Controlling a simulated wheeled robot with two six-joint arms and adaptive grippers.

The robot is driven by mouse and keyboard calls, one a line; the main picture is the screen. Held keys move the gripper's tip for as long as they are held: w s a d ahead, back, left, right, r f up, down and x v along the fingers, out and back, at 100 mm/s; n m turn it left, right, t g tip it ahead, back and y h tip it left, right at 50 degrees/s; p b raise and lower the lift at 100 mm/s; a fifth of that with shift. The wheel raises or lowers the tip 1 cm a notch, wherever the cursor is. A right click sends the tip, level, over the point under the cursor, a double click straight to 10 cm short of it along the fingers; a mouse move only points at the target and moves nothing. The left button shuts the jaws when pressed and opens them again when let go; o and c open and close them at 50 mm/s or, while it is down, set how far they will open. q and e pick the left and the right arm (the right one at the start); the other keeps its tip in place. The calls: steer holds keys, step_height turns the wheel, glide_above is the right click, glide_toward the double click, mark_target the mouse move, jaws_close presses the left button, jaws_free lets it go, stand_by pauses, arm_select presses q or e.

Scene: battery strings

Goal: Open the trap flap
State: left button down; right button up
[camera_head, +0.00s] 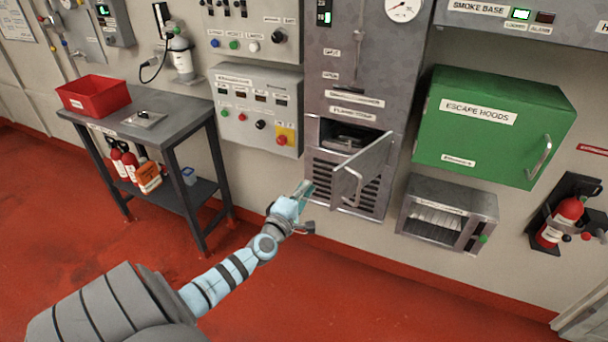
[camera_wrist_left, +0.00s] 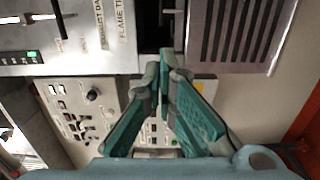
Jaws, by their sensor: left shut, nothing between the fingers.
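The trap flap (camera_head: 362,168) is a grey metal door with a bar handle (camera_head: 353,188). In the head view it stands swung out from the tall grey cabinet, hinged at its right side. The dark compartment (camera_head: 345,138) behind it shows, with a metal part inside. My left gripper (camera_head: 304,188) is just left of and below the flap, in front of the louvres, apart from the handle. In the left wrist view its green fingers (camera_wrist_left: 165,62) are closed together with nothing between them, near the dark opening (camera_wrist_left: 150,38). My right gripper is not in view.
A control box (camera_head: 259,108) is on the wall to the left. A bench (camera_head: 150,128) with a red bin (camera_head: 93,96) stands further left. A green escape-hood cabinet (camera_head: 493,125) and a grey box (camera_head: 447,215) are to the right. The red floor in front is clear.

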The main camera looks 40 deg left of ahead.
arm_select(q)
steer(key=w+d, duration=0.2)
steer(key=d, duration=0.1)
steer(key=shift+w+d+p, duration=0.2)
steer(key=shift+w+p, duration=0.1)
steer(key=shift+p, duration=0.05)
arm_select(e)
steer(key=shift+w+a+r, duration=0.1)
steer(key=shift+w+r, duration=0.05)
